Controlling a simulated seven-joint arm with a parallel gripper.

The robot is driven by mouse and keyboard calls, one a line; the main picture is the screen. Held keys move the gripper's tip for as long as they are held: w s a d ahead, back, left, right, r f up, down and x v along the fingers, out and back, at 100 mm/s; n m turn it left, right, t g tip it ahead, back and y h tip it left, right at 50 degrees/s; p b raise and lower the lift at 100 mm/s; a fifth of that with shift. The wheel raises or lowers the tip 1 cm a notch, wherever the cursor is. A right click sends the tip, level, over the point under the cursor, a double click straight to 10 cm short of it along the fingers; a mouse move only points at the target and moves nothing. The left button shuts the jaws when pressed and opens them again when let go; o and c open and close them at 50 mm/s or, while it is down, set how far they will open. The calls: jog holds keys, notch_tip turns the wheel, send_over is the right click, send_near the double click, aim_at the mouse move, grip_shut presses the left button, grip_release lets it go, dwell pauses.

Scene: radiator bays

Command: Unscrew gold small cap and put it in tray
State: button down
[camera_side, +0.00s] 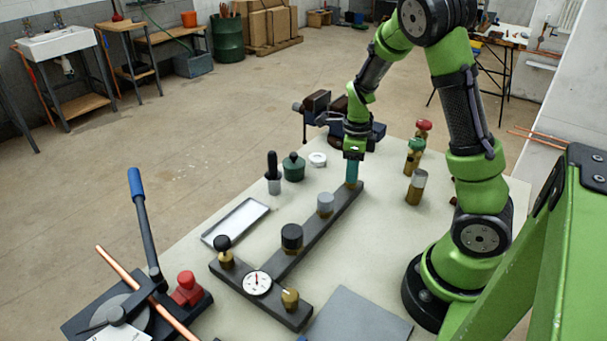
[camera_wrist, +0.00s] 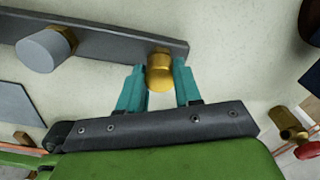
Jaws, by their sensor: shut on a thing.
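The gold small cap (camera_wrist: 160,78) sits at the end of a dark grey bar in the wrist view, on a brass fitting. My gripper (camera_wrist: 158,86) has its two teal fingers on either side of the cap, shut on it. In the side view my gripper (camera_side: 352,172) points down at the far end of the bar (camera_side: 338,204). The cap is mostly hidden there, with a little gold showing below the fingers. Whether its thread is still engaged cannot be seen. The white tray (camera_side: 236,222) lies flat and empty on the table, left of the bar.
A grey cap (camera_side: 325,204) and a black cap (camera_side: 291,236) stand along the bar. A gauge (camera_side: 257,283) and brass knob (camera_side: 290,299) are nearer. A green pot (camera_side: 293,167) and black-handled tool (camera_side: 273,174) stand behind the tray. Valves (camera_side: 415,155) stand to the right.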

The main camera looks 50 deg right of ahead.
jog(key=n, duration=0.3)
jog(key=shift+n, duration=0.4)
jog(key=n, duration=1.8)
jog(key=shift+r+n, duration=0.1)
jog(key=shift+n, duration=0.2)
jog(key=n, duration=0.5)
jog(key=c, duration=1)
grip_release()
jog(key=shift+o, duration=0.2)
